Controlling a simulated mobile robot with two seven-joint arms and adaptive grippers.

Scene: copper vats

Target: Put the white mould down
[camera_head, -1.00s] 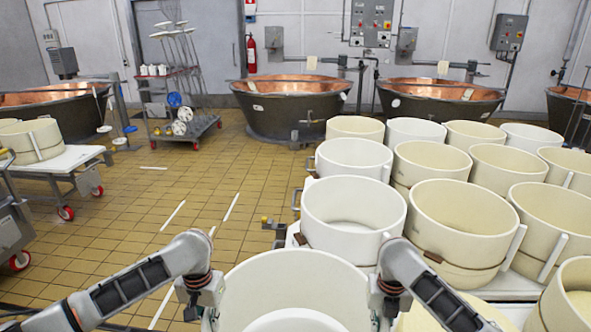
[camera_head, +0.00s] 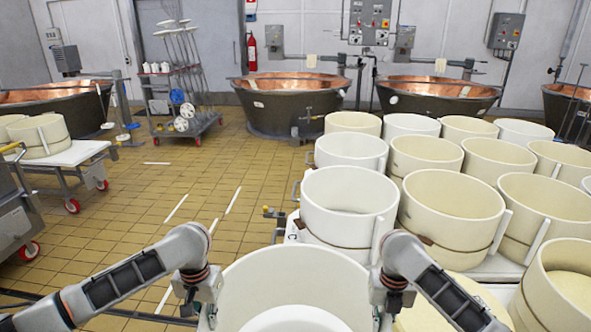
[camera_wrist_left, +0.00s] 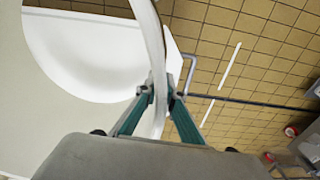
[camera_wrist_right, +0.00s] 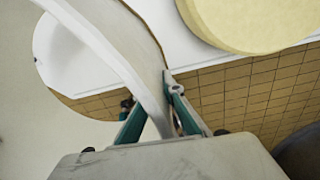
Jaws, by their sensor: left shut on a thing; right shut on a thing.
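The white mould (camera_head: 290,270) is a round, open-topped tub at the bottom middle of the head view, in front of my body. My left gripper (camera_wrist_left: 160,93) is shut on its rim at the left side. My right gripper (camera_wrist_right: 150,97) is shut on its rim at the right side. In the head view the fingertips of both grippers are hidden or cut off by the lower edge. The mould's underside is out of sight, so I cannot tell whether it touches anything below.
A table crowded with several white and cream moulds (camera_head: 452,210) stands ahead and to the right. The nearest white mould (camera_head: 349,200) is just beyond the held one. Tiled floor (camera_head: 120,215) is open to the left. A cart (camera_head: 75,152) with moulds stands far left; copper vats (camera_head: 285,98) line the back.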

